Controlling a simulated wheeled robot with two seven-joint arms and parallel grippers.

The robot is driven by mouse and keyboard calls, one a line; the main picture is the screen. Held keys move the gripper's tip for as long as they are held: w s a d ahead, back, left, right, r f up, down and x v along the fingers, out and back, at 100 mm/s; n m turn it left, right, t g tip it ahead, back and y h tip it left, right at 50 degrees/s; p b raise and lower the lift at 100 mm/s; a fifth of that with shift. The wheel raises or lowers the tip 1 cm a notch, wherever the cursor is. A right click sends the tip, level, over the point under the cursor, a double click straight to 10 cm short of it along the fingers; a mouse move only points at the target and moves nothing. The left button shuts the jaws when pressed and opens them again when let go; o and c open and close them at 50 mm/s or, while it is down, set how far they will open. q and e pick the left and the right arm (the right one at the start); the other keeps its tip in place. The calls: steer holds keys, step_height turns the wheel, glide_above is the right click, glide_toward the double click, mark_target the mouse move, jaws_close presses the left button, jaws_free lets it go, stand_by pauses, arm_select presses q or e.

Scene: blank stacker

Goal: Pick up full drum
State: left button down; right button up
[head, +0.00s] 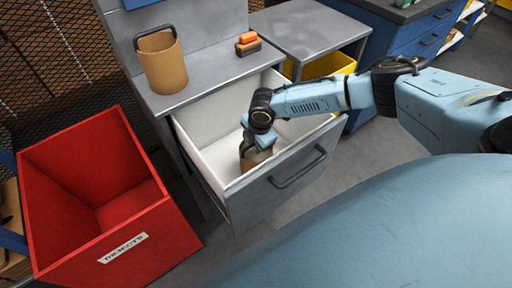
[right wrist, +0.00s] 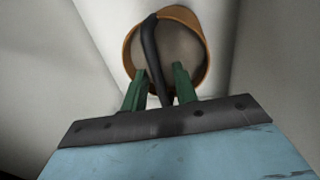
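One brown drum (head: 251,155) with a dark handle stands inside the open drawer, partly hidden by my right arm. The right wrist view shows this drum (right wrist: 190,45) from above, with an orange-brown rim and a grey-beige inside; I cannot tell whether it is full. My right gripper (right wrist: 159,80) is over it, its green fingers apart on either side of the dark handle, with gaps visible. In the head view the right gripper (head: 256,145) is down in the drawer. A second brown drum (head: 165,68) with a dark handle stands on the grey worktop. My left gripper is out of view.
The grey drawer (head: 278,187) has pale inner walls close around the right gripper. A red bin (head: 155,232) labelled "PROJECTS" or similar stands at left. An orange-and-dark brush-like object (head: 248,43) lies on the worktop. A yellow bin (head: 328,66) sits behind the arm.

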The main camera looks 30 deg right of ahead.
jaws_close()
steer(key=shift+w, duration=0.1)
stand_by(1.4)
